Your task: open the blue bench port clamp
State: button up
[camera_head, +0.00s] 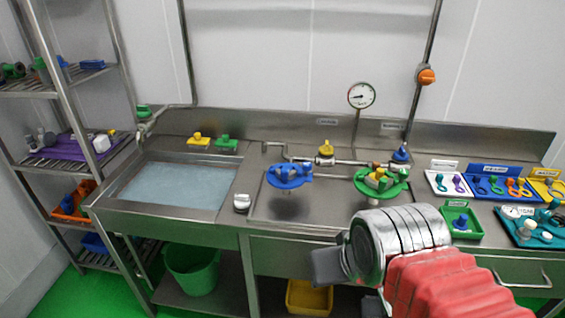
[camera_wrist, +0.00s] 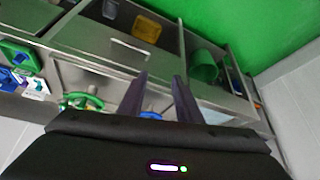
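The blue bench port clamp (camera_head: 288,176) sits on the steel bench to the right of the sink, around a port on a short stem. Whether its jaws are open or closed is too small to tell. A bit of blue, likely this clamp, shows low between the fingers in the wrist view (camera_wrist: 151,114). My gripper (camera_wrist: 160,92) has its two dark fingers apart with nothing held between them. In the head view its dark end (camera_head: 328,266) is in front of the bench, nearer the camera than the clamp and apart from it.
A green clamp (camera_head: 381,184) with a yellow part stands right of the blue one. The sink (camera_head: 172,186) is left; a white-topped item (camera_head: 241,202) lies between. Pipes with yellow (camera_head: 326,147) and blue (camera_head: 401,153) valves run behind. Trays of small parts fill the right bench.

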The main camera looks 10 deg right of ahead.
jog(key=shift+o, duration=0.5)
jog(key=shift+o, duration=0.4)
jog(key=shift+w, duration=0.2)
jog(key=w+f+t, duration=0.3)
jog(key=w+t, duration=0.1)
jog(key=w, duration=0.7)
jog(key=w+f+t, duration=0.3)
jog(key=w+t, duration=0.1)
jog(key=w, duration=0.7)
jog(key=w+a+f+t, duration=0.1)
jog(key=w+f+t, duration=0.3)
jog(key=w, duration=0.7)
jog(key=shift+w, duration=0.2)
